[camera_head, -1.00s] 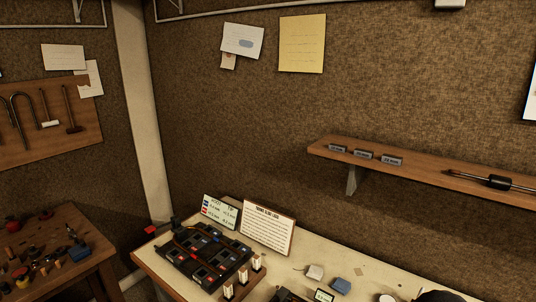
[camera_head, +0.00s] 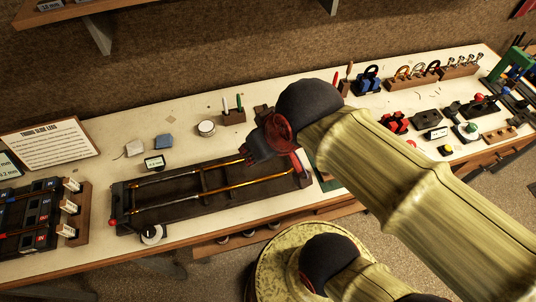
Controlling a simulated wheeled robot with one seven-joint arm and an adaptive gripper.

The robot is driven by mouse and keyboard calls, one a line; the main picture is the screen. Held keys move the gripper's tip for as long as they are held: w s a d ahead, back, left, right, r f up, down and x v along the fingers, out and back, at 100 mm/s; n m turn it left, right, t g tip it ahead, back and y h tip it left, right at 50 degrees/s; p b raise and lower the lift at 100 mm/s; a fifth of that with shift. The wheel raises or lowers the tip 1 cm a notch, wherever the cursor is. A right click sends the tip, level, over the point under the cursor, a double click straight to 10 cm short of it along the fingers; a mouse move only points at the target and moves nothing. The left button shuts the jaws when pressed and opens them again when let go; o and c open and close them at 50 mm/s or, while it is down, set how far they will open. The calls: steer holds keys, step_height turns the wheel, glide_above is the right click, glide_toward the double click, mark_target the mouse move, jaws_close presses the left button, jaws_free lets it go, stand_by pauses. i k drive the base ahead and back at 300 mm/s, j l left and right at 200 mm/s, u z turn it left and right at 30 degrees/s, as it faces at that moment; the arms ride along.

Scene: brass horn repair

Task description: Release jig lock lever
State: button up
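A long dark jig (camera_head: 185,212) lies on the workbench, left of centre. Brass and silver slide tubes (camera_head: 195,180) run lengthwise in it. A small red knob (camera_head: 113,222) shows at its left end, and a round white dial (camera_head: 151,234) sits at its front left. My gripper (camera_head: 250,156) is above the back right part of the jig, with my yellow-green arm coming in from the right. Its fingers are small and dark, and I cannot tell their gap or whether they touch anything. A red piece (camera_head: 297,162) shows beside the gripper at the jig's right end; I cannot tell if it is the lock lever.
A printed card (camera_head: 48,145) and a dark tray with labelled blocks (camera_head: 40,217) stand at left. A small pen holder (camera_head: 233,117) and round tin (camera_head: 206,128) stand behind the jig. Several tools and fixtures crowd the bench's right. A shelf (camera_head: 75,10) hangs above.

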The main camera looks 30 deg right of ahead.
mark_target(116, 199)
steer(key=u, duration=1.3)
steer(key=i+j, duration=0.2)
steer(key=j, duration=0.15)
steer(key=l+z, duration=0.05)
